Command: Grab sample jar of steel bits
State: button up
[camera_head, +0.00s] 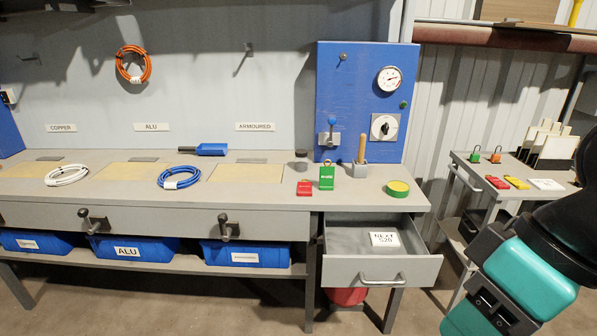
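A small jar-like thing with a dark lid (301,154) stands upright at the back of the workbench, left of the blue panel. It may be the sample jar, but its contents are too small to make out. A round green tin with a yellow top (398,189) sits on the bench's right end, above the open drawer. My teal and black arm fills the lower right corner. My gripper is not in view.
A red tag (304,188), a green block (327,177) and a wooden-handled tool (361,157) stand near the jar. Cable coils lie left. A side cart (513,169) stands at right.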

aim_at(301, 158)
jog(key=u, duration=0.65)
jog(key=i, duration=0.4)
jog(key=u, duration=0.85)
jog(key=i, duration=1.6)
jog(key=z, duration=0.9)
jog(key=i, duration=0.7)
jog(key=z, duration=0.6)
